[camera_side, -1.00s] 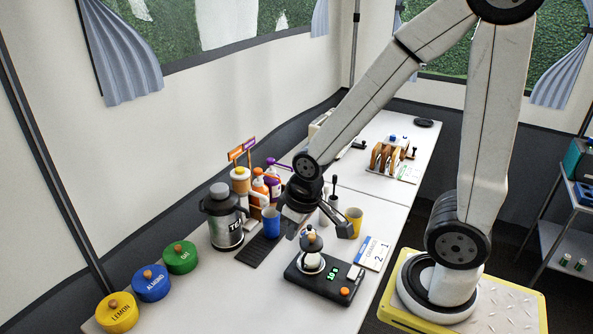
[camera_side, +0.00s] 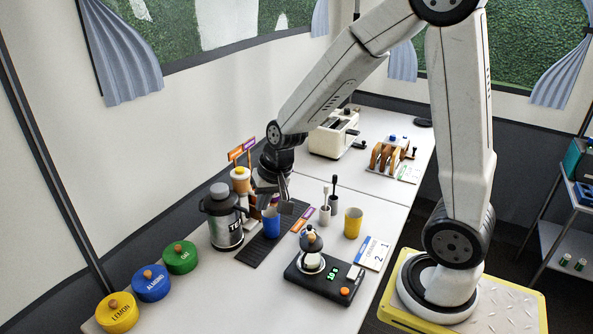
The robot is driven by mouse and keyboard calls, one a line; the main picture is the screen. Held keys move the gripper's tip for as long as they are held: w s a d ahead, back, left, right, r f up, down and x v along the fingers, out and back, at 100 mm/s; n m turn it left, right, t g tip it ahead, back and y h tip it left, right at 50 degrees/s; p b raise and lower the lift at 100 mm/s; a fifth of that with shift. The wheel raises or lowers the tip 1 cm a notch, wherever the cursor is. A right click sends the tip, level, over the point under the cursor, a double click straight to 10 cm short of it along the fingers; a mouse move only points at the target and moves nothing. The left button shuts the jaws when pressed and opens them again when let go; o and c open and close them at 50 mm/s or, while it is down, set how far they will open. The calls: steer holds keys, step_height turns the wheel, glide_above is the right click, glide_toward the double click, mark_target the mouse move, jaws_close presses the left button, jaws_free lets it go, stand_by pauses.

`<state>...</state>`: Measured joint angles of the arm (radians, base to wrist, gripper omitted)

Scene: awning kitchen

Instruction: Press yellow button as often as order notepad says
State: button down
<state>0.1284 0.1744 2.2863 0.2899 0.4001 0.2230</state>
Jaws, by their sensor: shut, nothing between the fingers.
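The order notepad (camera_side: 373,253) lies at the table's front edge, right of the scale. It shows a large 2; the smaller word beside it is hard to read. A dispenser with a yellow top (camera_side: 241,173) stands at the back by the wall, behind the flask. I cannot tell for sure whether that top is the yellow button. My gripper (camera_side: 272,204) is shut and empty, pointing down above the dark mat near the blue cup (camera_side: 271,223). It and my wrist hide the bottles behind them. Whether it touches anything is unclear.
A black scale (camera_side: 323,277) with an orange button and a small jar stands in front. A steel flask (camera_side: 223,217) is left of the mat (camera_side: 262,247). A yellow cup (camera_side: 353,222) stands to the right. Lidded tubs (camera_side: 151,283) line the left.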

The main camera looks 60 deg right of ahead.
steer(key=w+d+r+m+t+y, duration=0.1)
steer(key=w+d+r+m+t, duration=0.15)
steer(key=w+d+m, duration=0.7)
step_height(320, 180, up, 2)
steer(key=m+t, duration=0.3)
steer(key=m, duration=0.6)
glide_above(243, 169)
steer(key=shift+w+n, duration=0.15)
steer(key=shift+n, duration=0.1)
steer(key=shift+f, duration=4.4)
steer(key=shift+f, duration=1)
steer(key=shift+r, duration=1)
